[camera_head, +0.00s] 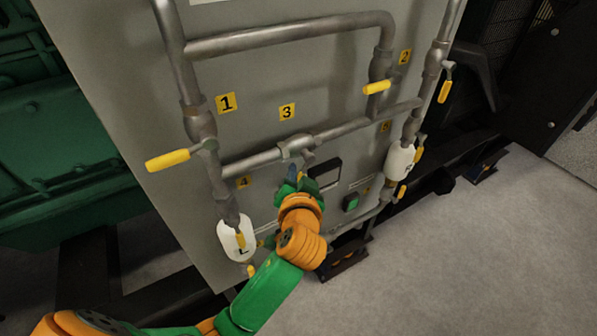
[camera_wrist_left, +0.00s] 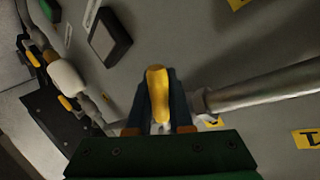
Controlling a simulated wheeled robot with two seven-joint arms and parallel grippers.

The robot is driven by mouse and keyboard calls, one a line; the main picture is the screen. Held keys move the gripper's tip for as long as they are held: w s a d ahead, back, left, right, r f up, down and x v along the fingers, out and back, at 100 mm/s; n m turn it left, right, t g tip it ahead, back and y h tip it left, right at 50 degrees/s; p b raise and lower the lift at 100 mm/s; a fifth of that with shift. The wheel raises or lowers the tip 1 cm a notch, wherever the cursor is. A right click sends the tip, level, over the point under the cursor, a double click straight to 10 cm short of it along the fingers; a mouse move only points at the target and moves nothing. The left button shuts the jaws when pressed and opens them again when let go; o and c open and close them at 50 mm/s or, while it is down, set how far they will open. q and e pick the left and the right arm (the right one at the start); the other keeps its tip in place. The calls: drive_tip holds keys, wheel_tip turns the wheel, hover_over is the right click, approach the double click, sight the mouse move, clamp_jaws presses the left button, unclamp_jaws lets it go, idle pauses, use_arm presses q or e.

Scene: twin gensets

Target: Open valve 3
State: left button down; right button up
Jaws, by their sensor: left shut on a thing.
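Valve 3 (camera_head: 297,148) sits in the middle horizontal pipe, below the yellow "3" label (camera_head: 287,112) on the grey panel. My left gripper (camera_head: 298,182) is at this valve, just below the pipe. In the left wrist view, the gripper's dark fingers (camera_wrist_left: 152,108) are shut around the yellow valve handle (camera_wrist_left: 157,90). In the head view the handle is mostly hidden by the gripper. The handle appears to point down, away from the pipe. My right gripper does not show in either view.
Valve 1's yellow handle (camera_head: 167,159) sticks out left, and valve 2's yellow handle (camera_head: 377,87) is at upper right. White filter bowls (camera_head: 232,240) and (camera_head: 399,159) hang on both sides. A black display (camera_head: 326,172) and green button (camera_head: 351,202) are right of the gripper.

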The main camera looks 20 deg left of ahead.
use_arm(q)
drive_tip(key=c, duration=0.8)
unclamp_jaws()
drive_tip(key=b+v, duration=0.1)
drive_tip(key=v, duration=0.6)
